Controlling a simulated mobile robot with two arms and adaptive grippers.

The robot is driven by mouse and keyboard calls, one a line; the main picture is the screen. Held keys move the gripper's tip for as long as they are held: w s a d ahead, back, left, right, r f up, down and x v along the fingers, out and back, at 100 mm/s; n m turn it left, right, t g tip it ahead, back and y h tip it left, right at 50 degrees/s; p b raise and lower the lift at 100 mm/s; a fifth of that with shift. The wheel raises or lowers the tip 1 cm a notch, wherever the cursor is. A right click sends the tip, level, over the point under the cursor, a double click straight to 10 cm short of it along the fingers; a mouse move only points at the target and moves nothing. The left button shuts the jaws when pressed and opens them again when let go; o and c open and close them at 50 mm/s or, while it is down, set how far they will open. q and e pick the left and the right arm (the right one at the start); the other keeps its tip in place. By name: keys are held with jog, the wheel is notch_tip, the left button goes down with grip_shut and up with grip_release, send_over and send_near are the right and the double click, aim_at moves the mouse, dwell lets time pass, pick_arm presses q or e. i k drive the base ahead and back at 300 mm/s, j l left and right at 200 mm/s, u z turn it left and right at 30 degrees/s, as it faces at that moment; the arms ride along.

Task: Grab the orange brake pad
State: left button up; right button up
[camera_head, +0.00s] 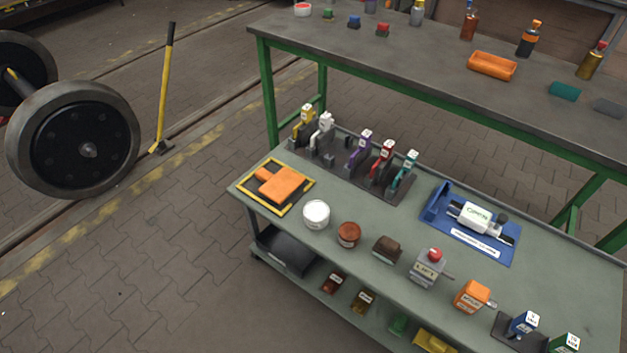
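An orange block-like piece (283,185), which looks like the brake pad, lies flat on a dark mat with a yellow border (272,209). The mat is at the left end of the grey-green bench top (370,222). The piece is fully in view, and nothing covers it. Neither of my grippers shows in the head view.
A white round tub (316,214) and a brown round container (348,234) stand right of the mat. An orange box (472,296) stands farther right. A taller table (420,70) is behind; wheels (85,140) and open floor are left.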

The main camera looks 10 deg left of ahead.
aim_at(280, 187)
jog(key=i+j+z, duration=0.1)
jog(key=j+z, duration=0.4)
jog(key=j, duration=0.4)
jog(key=j+z, duration=0.5)
jog(key=j, duration=0.45)
jog(key=k, duration=0.05)
